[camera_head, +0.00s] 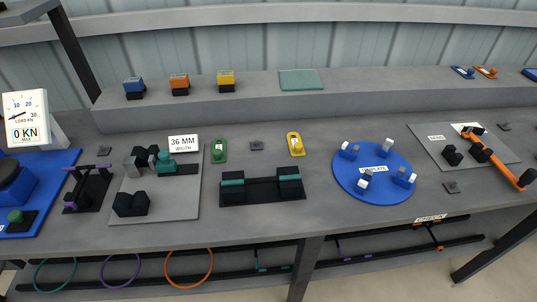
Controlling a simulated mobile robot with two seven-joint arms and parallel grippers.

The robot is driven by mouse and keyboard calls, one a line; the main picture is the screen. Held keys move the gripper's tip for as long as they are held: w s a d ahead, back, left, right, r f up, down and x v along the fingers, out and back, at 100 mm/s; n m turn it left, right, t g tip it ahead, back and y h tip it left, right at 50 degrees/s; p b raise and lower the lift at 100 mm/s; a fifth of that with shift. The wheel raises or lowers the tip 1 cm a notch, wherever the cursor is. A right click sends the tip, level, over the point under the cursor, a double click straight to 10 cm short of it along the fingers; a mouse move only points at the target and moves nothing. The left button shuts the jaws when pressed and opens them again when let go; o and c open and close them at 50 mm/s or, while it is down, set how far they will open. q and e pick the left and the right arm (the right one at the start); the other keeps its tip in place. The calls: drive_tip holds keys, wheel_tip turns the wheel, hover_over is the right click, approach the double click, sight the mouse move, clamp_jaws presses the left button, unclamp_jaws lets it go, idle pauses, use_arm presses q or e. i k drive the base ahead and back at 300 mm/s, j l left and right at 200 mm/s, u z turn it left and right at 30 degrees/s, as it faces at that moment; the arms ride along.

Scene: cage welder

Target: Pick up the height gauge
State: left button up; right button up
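No label that I can read says height gauge, so I cannot tell for sure which object it is. Others are a flat green piece (219,150) and a flat yellow piece (296,145), each with a hole or mark, lying on the bench behind the middle. An orange bar tool (507,172) rests on black blocks at the right. Neither of my grippers is in view.
A grey plate (182,207) with black blocks stands by a "36 MM WIDTH" sign (184,143). Blue, orange and yellow blocks (179,83) sit on the rear shelf. Rings hang below.

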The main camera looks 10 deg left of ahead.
sight(134, 86)
drive_tip(key=u, duration=1.25)
